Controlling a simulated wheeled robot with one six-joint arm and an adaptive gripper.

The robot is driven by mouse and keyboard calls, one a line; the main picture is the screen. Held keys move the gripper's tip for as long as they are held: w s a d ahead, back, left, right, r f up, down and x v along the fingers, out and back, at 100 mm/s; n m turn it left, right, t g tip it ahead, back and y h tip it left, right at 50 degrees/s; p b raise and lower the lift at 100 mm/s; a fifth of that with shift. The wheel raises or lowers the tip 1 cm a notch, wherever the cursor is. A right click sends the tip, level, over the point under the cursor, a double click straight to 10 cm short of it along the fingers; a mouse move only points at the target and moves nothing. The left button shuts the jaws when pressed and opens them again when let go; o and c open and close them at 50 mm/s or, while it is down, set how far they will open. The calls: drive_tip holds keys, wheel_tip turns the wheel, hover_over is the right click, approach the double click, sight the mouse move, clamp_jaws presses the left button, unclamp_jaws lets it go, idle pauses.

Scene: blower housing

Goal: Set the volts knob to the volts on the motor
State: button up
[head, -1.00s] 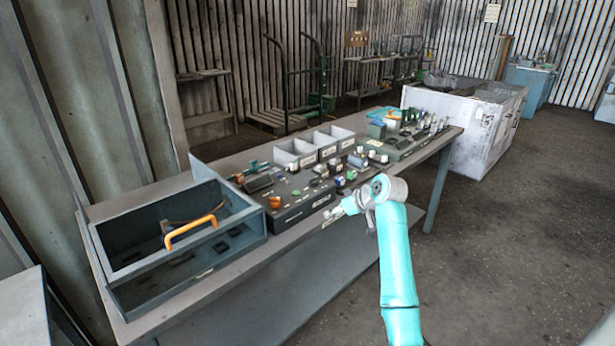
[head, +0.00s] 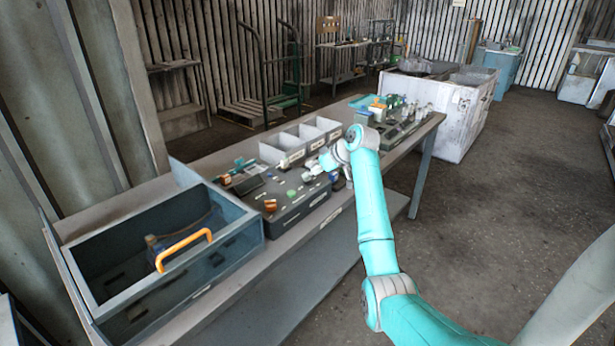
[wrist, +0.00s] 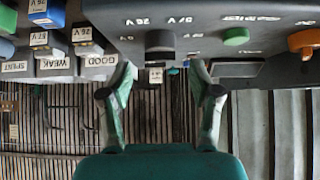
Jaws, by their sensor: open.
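In the wrist view, which looks upside down, a dark round knob (wrist: 160,40) stands on the grey panel (wrist: 215,47). Small white voltage markings sit beside it; I cannot read them or the knob's setting surely. My gripper (wrist: 158,70) is open and empty, its two green-grey fingers to either side of the knob's line and apart from it. In the head view my gripper (head: 314,168) is over the right part of the dark panel (head: 297,205) and partly hides it. I cannot pick out the motor or its voltage surely.
Blocks labelled in volts (wrist: 82,34) stand beside the panel, near GOOD and WEAK bins. A green button (wrist: 236,36) and an orange knob (wrist: 303,40) are on the panel. An open bin with an orange handle (head: 184,247) stands at the bench's left end.

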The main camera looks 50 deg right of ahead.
drive_tip(key=shift+x, duration=2.05)
drive_tip(key=c, duration=1.2)
